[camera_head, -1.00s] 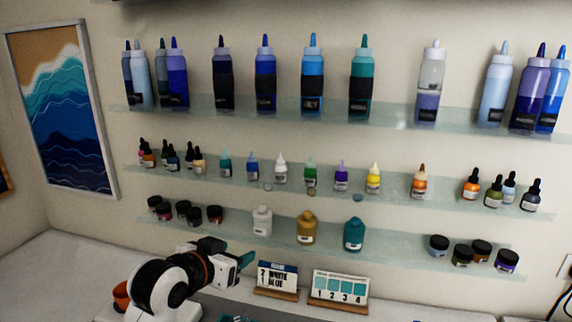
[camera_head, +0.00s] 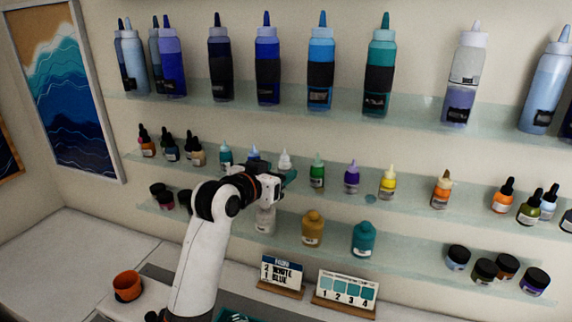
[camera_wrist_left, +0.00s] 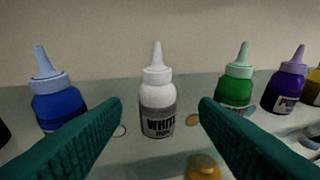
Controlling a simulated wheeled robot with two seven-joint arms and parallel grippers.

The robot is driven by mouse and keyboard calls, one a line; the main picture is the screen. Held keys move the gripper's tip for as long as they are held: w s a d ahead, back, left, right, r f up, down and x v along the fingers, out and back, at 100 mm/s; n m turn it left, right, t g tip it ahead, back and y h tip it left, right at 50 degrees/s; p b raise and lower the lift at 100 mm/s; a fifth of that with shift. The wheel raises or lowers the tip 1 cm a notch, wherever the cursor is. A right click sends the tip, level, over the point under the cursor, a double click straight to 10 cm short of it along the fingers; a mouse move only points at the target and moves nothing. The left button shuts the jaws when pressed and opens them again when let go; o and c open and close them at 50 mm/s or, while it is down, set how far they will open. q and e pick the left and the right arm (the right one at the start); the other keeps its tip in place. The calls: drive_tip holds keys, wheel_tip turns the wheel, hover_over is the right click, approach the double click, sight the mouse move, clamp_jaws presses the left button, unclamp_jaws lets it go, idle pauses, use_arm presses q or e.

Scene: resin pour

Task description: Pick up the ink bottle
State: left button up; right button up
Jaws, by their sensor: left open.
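In the left wrist view a white ink bottle (camera_wrist_left: 158,100) with a pointed white cap stands upright on the glass shelf, its grey label reading "WHITE INK". It also shows in the head view (camera_head: 285,161), partly hidden behind my left gripper (camera_head: 288,178). In the left wrist view the teal fingers of my left gripper (camera_wrist_left: 158,112) are open, one to each side of the white bottle and apart from it. A blue ink bottle (camera_wrist_left: 56,95) stands to its left and a green one (camera_wrist_left: 236,86) to its right. My right gripper is not in view.
A purple bottle (camera_wrist_left: 284,88) stands farther right on the middle shelf (camera_head: 405,194). Large squeeze bottles fill the upper shelf (camera_head: 410,110). White, yellow and teal bottles stand on the lower shelf.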

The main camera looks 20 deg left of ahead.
sight(281, 167)
use_arm(q)
drive_tip(key=p+x, duration=0.2)
drive_tip(key=x, duration=0.1)
drive_tip(key=shift+w+a+r, duration=0.1)
drive_tip(key=shift+a+r, duration=0.05)
drive_tip(key=shift+r, duration=0.1)
drive_tip(key=shift+w+f, duration=0.2)
drive_tip(key=shift+w, duration=0.25)
drive_tip(key=shift+w+f, duration=0.1)
drive_tip(key=c, duration=1)
drive_tip(key=shift+c, duration=0.2)
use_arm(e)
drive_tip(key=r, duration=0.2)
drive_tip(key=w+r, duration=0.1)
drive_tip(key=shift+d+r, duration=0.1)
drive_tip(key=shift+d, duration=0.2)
